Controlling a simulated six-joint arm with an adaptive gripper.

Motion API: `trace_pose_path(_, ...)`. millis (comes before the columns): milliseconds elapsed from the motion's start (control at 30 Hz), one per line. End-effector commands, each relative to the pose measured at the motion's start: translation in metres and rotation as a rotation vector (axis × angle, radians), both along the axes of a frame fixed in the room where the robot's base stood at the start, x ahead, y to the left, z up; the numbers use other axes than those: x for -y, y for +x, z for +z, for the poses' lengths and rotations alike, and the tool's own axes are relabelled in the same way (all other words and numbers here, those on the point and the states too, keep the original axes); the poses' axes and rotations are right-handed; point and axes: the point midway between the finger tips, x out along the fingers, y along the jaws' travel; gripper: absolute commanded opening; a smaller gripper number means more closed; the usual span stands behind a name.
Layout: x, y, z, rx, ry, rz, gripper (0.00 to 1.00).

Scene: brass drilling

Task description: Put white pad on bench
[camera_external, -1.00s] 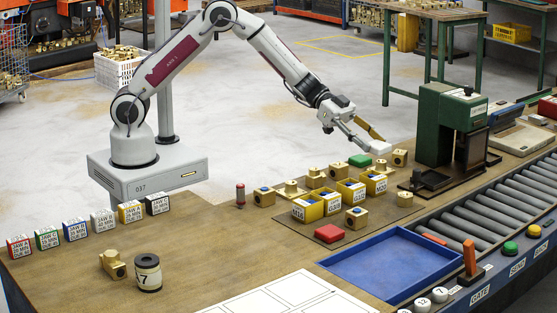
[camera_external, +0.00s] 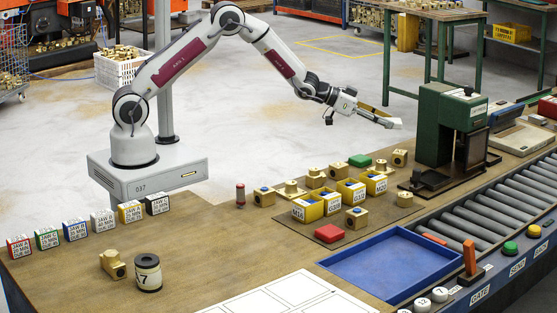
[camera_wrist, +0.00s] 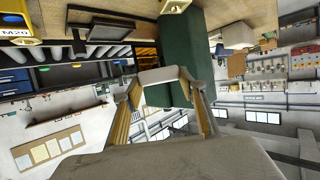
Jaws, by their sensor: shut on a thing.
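The white pad (camera_external: 393,123) is at the tips of my gripper (camera_external: 385,120), held in the air above the far edge of the bench (camera_external: 205,255). In the wrist view the pad (camera_wrist: 163,75) spans the space between the two fingertips (camera_wrist: 164,84). My gripper is shut on it. The pad is clear of the bench and to the left of the green drilling machine (camera_external: 440,112).
A blue tray (camera_external: 390,262) and roller conveyor (camera_external: 490,209) lie to the right. The bench's left-front area has open room.

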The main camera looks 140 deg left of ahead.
Motion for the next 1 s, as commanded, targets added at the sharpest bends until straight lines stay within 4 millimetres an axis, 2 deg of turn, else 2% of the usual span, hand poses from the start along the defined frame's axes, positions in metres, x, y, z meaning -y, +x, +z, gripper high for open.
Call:
trace_pose_path(200, -0.022, -0.027, -0.008, 0.001, 0.001, 0.105, 0.19)
trace_pose_path(500, -0.041, -0.055, -0.020, 0.000, 0.000, 0.230, 0.19)
trace_pose_path(800, -0.052, -0.080, -0.034, -0.002, 0.000, 0.339, 0.19)
trace_pose_path(1000, -0.052, -0.093, -0.047, -0.002, -0.002, 0.382, 0.19)
